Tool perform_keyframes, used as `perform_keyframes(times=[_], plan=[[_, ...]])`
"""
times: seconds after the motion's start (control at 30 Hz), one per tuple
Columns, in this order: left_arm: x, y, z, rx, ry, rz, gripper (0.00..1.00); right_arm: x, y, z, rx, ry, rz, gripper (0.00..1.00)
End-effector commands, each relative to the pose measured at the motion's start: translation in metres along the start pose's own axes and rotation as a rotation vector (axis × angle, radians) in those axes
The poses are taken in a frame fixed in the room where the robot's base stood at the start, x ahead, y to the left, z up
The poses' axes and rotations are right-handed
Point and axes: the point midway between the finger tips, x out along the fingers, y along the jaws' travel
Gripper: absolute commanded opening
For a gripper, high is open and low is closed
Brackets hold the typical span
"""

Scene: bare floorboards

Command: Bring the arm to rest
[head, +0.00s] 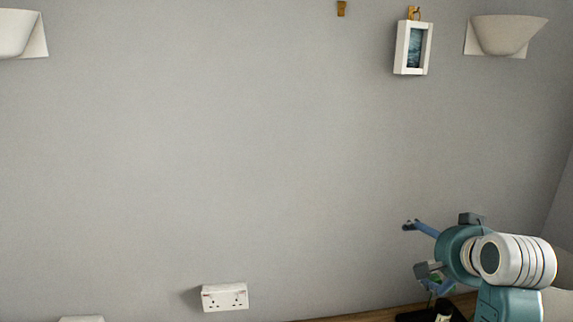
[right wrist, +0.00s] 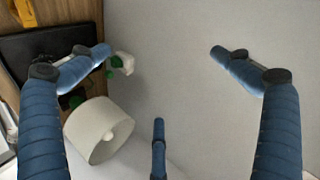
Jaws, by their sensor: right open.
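My right gripper (head: 416,246) is at the lower right of the head view, in front of the grey wall. In the right wrist view its blue fingers (right wrist: 160,55) are spread wide apart with nothing between them. A third blue finger shows at the bottom middle of that view. My left gripper is not in view.
A small white-framed picture (head: 413,47) hangs from a brass hook, with a bare hook (head: 341,9) to its left. White wall lamps (head: 505,34) flank the wall. A double socket (head: 225,297) sits low. A white lampshade (right wrist: 92,128) and a black object (right wrist: 40,65) show near the fingers.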

Motion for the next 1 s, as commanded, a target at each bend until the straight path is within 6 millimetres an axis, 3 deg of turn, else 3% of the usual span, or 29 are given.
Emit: perform_keyframes(times=[0.03, 0.17, 0.3, 0.4, 0.6, 0.93, 0.97, 1.0], plan=[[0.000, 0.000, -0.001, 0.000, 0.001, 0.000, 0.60, 0.009, 0.025, 0.036, -0.075, -0.040, 0.044, 1.00], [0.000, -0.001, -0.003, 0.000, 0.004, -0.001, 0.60, 0.015, 0.079, 0.120, -0.272, -0.142, 0.119, 1.00], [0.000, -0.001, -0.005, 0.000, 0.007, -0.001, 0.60, 0.001, 0.135, 0.210, -0.478, -0.278, 0.166, 1.00], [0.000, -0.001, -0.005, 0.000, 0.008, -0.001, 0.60, -0.018, 0.167, 0.264, -0.600, -0.371, 0.177, 1.00], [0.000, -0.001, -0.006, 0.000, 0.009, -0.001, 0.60, -0.058, 0.207, 0.335, -0.758, -0.513, 0.168, 1.00], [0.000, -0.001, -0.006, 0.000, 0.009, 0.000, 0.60, -0.122, 0.247, 0.409, -0.916, -0.688, 0.125, 1.00], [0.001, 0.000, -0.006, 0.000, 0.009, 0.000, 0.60, -0.124, 0.250, 0.415, -0.926, -0.701, 0.122, 1.00], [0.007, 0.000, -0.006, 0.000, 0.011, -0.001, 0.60, -0.107, 0.257, 0.423, -0.923, -0.698, 0.126, 1.00]])
